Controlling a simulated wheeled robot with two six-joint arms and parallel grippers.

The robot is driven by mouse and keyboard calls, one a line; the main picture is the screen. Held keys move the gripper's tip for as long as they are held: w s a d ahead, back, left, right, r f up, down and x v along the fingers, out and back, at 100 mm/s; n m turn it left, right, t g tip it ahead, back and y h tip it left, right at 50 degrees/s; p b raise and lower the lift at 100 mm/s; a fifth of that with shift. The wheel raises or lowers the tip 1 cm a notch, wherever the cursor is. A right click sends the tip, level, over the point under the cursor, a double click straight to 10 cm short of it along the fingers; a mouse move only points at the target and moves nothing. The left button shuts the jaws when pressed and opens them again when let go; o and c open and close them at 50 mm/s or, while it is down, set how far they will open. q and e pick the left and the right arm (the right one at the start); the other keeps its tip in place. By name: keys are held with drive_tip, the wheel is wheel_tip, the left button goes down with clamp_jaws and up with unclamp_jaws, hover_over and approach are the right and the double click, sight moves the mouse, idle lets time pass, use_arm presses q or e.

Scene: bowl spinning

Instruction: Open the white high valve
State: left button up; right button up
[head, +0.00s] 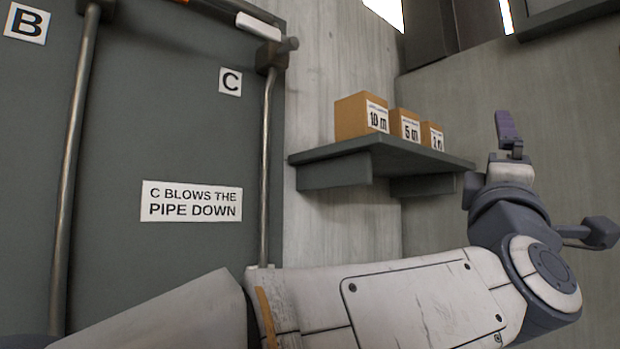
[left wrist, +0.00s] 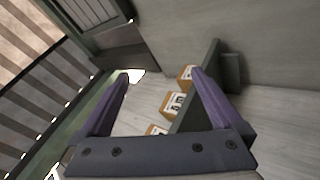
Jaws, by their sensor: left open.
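A white handle (head: 258,26), which looks like the high valve's lever, sits at the top of the pipe marked C (head: 267,160) in the head view. It slants down to the right and meets a dark fitting (head: 272,56). My left arm crosses the bottom of the head view, and its gripper (head: 509,135) points up at the right, well away from the handle. In the left wrist view the two purple fingers (left wrist: 160,76) are spread with nothing between them. The white handle is not seen there. My right gripper is in neither view.
A grey shelf (head: 380,152) carries cardboard boxes (head: 362,116) between the panel and my left gripper; the boxes also show in the left wrist view (left wrist: 172,104). The dark panel (head: 150,110) bears a sign (head: 191,202) reading "C blows the pipe down".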

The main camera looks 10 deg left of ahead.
use_arm(q)
drive_tip(key=s+a+r+n+t+y+p, duration=0.2)
drive_tip(key=s+a+r+n+t+y, duration=0.15)
drive_tip(key=a+r+n+y, duration=0.55)
drive_tip(key=n+g+y+p, duration=0.4)
drive_tip(key=n+g+y, duration=1.15)
drive_tip(key=n, duration=1.05)
approach(261, 31)
wheel_tip(261, 31, down, 3)
drive_tip(key=a+t+y, duration=0.1)
drive_tip(key=t+y, duration=0.1)
drive_tip(key=y, duration=0.1)
drive_tip(key=p+x, duration=0.2)
drive_tip(key=x, duration=0.2)
drive_tip(key=p+x, duration=0.2)
drive_tip(key=x, duration=0.3)
drive_tip(key=shift+w+d+r+p, duration=0.15)
drive_tip(key=shift+w+r+p, duration=0.05)
drive_tip(key=shift+w+p, duration=0.15)
drive_tip(key=shift+w+a, duration=0.4)
drive_tip(key=shift+a, duration=0.1)
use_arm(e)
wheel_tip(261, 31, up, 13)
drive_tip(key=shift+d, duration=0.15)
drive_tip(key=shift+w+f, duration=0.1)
